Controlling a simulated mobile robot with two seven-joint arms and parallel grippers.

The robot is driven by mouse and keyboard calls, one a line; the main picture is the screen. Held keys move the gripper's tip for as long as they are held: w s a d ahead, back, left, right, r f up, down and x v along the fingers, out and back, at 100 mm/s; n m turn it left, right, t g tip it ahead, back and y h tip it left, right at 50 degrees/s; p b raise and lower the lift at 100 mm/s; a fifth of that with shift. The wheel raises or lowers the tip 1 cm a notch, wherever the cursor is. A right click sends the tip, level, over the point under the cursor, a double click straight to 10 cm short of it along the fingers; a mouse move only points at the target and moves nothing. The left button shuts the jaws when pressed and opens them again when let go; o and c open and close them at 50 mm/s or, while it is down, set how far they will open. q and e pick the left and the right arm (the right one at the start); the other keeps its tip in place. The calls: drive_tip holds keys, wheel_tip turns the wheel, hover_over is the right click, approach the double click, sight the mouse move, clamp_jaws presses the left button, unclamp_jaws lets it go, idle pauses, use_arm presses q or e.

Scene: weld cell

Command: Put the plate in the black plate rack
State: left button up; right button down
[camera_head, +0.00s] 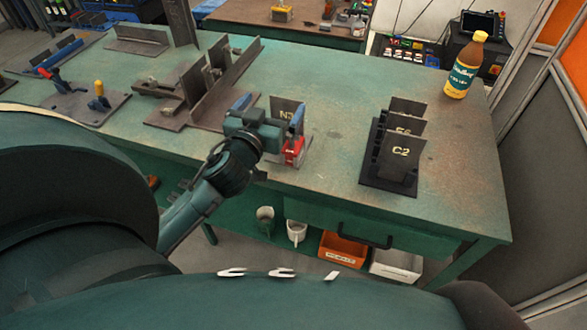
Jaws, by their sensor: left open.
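A dark grey plate marked with an N and a partly hidden second character (284,106) stands upright near the middle of the green bench. A red block (293,152) is at its near right side, partly hidden by my gripper. My left gripper (269,110) is open, its blue-tipped fingers spread just in front of the plate. I cannot tell whether they touch it. The black plate rack (372,181) stands on the right part of the bench. It holds several upright dark plates, the nearest marked C2 (403,155). My right gripper is not in view.
A yellow-capped bottle (463,70) stands at the bench's back right corner. Steel angle fixtures (212,85) and toggle clamps (88,100) crowd the left side. The bench surface between the marked plate and the rack is clear. A drawer handle (366,238) juts from the front.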

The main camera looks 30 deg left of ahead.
use_arm(q)
drive_tip(key=s+d+f+m+g+h, duration=0.5)
drive_tip(key=s+d+f, duration=1.1)
drive_tip(key=f, duration=0.5)
drive_tip(key=shift+s+d+g+h, duration=0.35)
drive_tip(key=shift+d+g+h, duration=0.35)
drive_tip(key=shift+d+h, duration=0.55)
